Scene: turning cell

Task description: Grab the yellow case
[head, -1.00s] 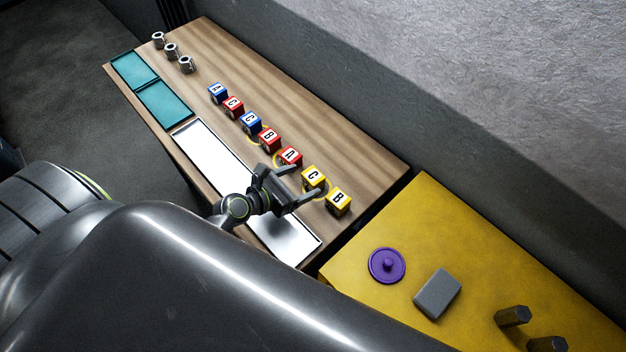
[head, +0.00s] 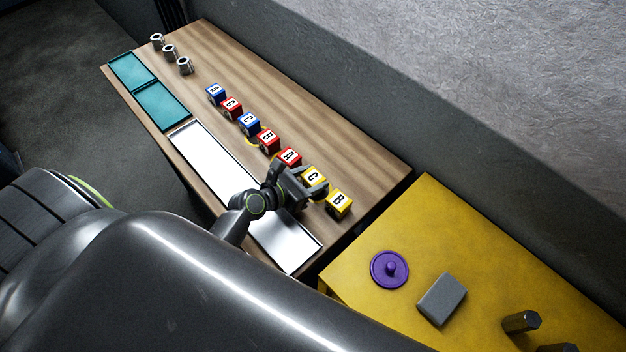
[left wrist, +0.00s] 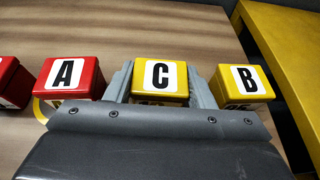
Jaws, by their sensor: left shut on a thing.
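A yellow case marked C (head: 314,177) stands on the wooden table in a row of lettered cases. A second yellow case, marked B (head: 338,203), stands beside it at the near end of the row. My left gripper (head: 305,186) is shut on the yellow C case, with one finger on each side of it. In the left wrist view the C case (left wrist: 160,78) sits between the grey fingers, and the yellow B case (left wrist: 241,82) is just right of the right finger. My right gripper is not in view.
A red A case (head: 289,158) is close on the other side, with more red and blue cases beyond. A white tray (head: 213,165), teal trays (head: 162,106) and metal nuts (head: 170,51) share the table. A yellow table (head: 362,247) holds a purple lidded disc (head: 389,268) and grey block (head: 441,299).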

